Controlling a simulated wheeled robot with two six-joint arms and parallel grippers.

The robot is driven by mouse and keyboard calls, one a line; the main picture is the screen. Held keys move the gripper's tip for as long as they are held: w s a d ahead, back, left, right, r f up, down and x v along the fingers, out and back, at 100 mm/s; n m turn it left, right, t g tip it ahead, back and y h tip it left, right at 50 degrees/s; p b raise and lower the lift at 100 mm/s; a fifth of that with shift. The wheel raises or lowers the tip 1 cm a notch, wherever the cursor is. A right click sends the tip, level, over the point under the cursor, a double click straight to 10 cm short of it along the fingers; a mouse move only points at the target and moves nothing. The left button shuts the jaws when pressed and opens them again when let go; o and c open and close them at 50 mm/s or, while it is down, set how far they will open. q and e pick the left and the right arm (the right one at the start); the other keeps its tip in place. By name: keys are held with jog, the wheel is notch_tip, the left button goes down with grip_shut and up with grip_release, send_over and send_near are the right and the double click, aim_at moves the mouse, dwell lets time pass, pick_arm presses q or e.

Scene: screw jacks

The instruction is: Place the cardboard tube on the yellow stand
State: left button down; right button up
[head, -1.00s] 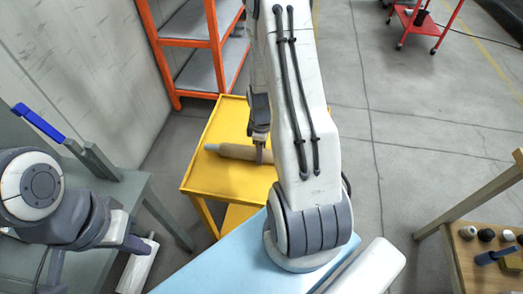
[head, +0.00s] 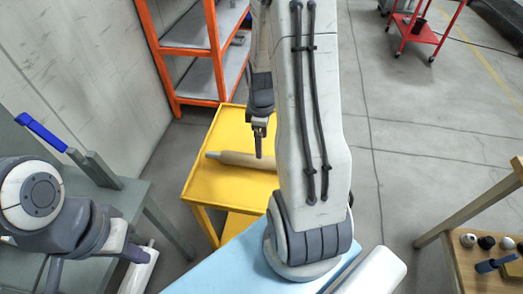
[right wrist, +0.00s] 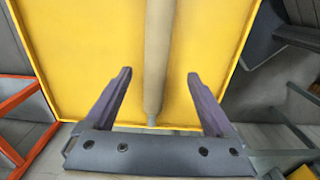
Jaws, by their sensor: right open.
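The cardboard tube (head: 228,158) is grey-brown with a narrower end. It lies on its side on the top of the yellow stand (head: 205,188). In the right wrist view the tube (right wrist: 157,50) runs lengthwise between the fingers, with a gap on each side. My right gripper (head: 259,153) is open and empty above the tube, and my arm hides the tube's right part in the head view. My left gripper (head: 136,253) is at the lower left, away from the stand; its jaws do not show clearly.
An orange shelf rack (head: 215,50) stands behind the stand. A grey bench (head: 140,190) with a blue-handled item (head: 40,130) is at left. A wooden table (head: 450,250) with small objects is at right, and a red cart (head: 415,30) is farther back. Floor between is clear.

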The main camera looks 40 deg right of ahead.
jog(key=s+a+r, duration=0.2)
jog(key=a+r, duration=0.3)
jog(key=a, duration=0.5)
jog(key=s+a+r, duration=0.1)
jog(key=a+r, duration=0.4)
jog(key=a, duration=0.5)
jog(key=s+a+r+m+y, duration=0.1)
jog(key=s+a+r, duration=0.3)
jog(key=s+a, duration=0.4)
jog(key=s, duration=0.4)
jog(key=shift+s+a, duration=0.2)
jog(key=shift+a, duration=0.2)
notch_tip(320, 180, up, 5)
jog(key=p, duration=0.4)
jog(key=shift+f+p, duration=0.15)
jog(key=shift+p, duration=0.25)
